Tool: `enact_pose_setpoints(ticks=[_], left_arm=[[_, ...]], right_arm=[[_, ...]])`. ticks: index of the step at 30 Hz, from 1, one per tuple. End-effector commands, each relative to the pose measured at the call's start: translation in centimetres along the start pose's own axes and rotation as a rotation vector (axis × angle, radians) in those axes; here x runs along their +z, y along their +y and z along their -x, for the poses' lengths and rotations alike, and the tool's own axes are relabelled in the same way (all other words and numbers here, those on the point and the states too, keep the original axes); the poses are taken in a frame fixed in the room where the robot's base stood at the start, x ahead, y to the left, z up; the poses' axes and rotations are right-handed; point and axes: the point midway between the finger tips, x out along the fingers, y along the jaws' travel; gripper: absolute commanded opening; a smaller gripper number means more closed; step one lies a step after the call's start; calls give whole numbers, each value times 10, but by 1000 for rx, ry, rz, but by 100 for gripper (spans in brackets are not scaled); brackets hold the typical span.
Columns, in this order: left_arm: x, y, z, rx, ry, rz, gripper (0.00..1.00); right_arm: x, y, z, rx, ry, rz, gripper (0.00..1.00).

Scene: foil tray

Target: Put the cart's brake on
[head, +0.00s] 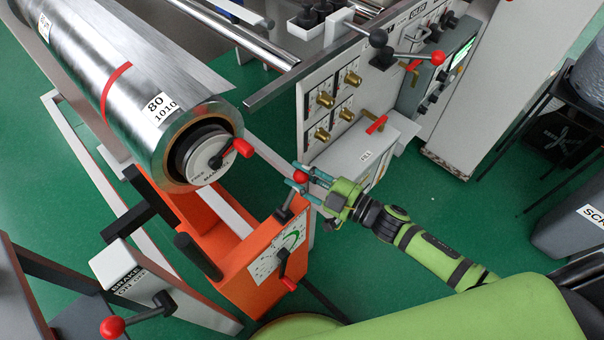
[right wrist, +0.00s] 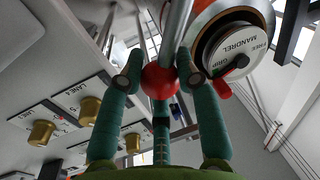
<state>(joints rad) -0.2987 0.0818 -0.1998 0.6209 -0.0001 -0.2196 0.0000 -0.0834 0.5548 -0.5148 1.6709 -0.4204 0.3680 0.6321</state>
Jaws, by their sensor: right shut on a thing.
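The brake box (head: 108,262) is a pale box lettered BRAKE ON at the lower left of the head view. Its black lever ends in a red ball knob (head: 112,327) that points left, and no gripper is on it. The orange cart (head: 228,268) stands beside it under a big foil roll. My right gripper (head: 302,178) is shut on another red ball knob (right wrist: 160,82), at the top of a lever on the orange cart's panel. The knob sits between the two fingertips in the right wrist view. My left gripper is not in view.
The foil roll (head: 130,75) has a mandrel dial with a red handle (head: 243,148). A red-handled crank (head: 288,283) is on the cart's panel. A machine with brass knobs (head: 325,99) stands behind my right gripper. Green floor (head: 455,215) is open to the right.

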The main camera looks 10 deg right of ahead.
Motion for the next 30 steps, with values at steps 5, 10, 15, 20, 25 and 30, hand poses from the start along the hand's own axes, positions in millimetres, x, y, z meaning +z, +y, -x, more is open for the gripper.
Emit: enact_pose_setpoints(ticks=[5,10,15,20,25,30], left_arm=[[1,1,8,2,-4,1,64],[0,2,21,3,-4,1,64],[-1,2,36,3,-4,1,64],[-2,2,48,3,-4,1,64],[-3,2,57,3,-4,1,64],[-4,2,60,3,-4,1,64]], right_arm=[[-6,-4,-1,-3,-8,45,0],[-16,-12,-3,-6,-26,140,0],[-25,-24,-6,-11,-53,279,0],[-32,-40,-9,-16,-82,427,0],[-35,-57,-13,-22,-112,585,0],[-36,-74,-16,-27,-142,742,0]])
